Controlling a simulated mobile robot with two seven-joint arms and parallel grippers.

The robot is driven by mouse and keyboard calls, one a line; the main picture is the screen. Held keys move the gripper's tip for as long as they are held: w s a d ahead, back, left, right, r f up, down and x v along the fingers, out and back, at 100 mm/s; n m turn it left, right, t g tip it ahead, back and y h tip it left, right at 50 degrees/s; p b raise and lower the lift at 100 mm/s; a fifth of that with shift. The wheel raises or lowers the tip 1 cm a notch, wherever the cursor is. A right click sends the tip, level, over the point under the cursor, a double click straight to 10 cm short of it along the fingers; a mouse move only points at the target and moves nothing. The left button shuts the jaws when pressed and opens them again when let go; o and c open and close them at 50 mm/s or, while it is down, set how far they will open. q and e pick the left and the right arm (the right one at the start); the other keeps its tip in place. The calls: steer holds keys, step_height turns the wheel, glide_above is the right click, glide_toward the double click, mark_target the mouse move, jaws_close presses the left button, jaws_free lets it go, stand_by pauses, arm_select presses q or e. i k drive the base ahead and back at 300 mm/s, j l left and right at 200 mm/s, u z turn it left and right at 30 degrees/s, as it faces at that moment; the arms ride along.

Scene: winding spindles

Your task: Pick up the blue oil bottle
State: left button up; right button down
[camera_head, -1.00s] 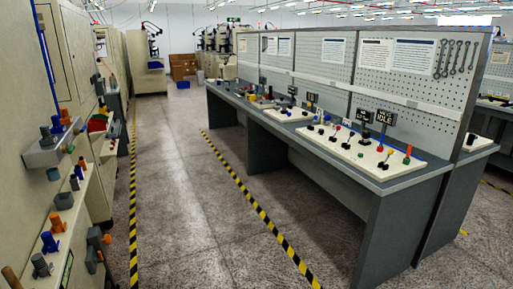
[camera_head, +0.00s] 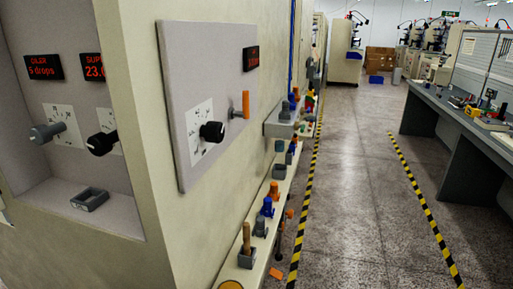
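I cannot pick out the blue oil bottle for certain. A small blue item (camera_head: 267,207) stands on the long ledge (camera_head: 228,268) along the machine's side, and another blue-topped item (camera_head: 285,109) sits on a grey shelf box farther along. Both are too small to identify. Neither of my grippers shows in the head view.
The machine cabinet (camera_head: 150,258) fills the left, with a control panel (camera_head: 222,60), an orange lever (camera_head: 241,104) and a recess holding a small grey tray (camera_head: 89,199). A striped floor line (camera_head: 308,185) borders the clear aisle (camera_head: 360,220). A workbench (camera_head: 462,122) stands right.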

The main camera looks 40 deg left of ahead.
mark_target(293, 145)
steer(key=j+u, duration=0.7)
steer(key=l+z, duration=0.15)
steer(key=l, duration=0.25)
steer(key=i+l+z, duration=0.25)
steer(key=z, duration=0.2)
steer(key=i+l+z, duration=0.3)
steer(key=z, duration=0.2)
steer(key=i+l, duration=0.2)
steer(key=i, duration=0.2)
steer(key=i+l, duration=0.2)
steer(key=i, duration=0.2)
steer(key=i+u, duration=0.2)
steer(key=u, duration=0.25)
steer(key=i+u, duration=0.25)
steer(key=u, duration=0.15)
steer(key=i+l+u, duration=0.1)
steer(key=u, duration=0.35)
steer(key=i, duration=0.1)
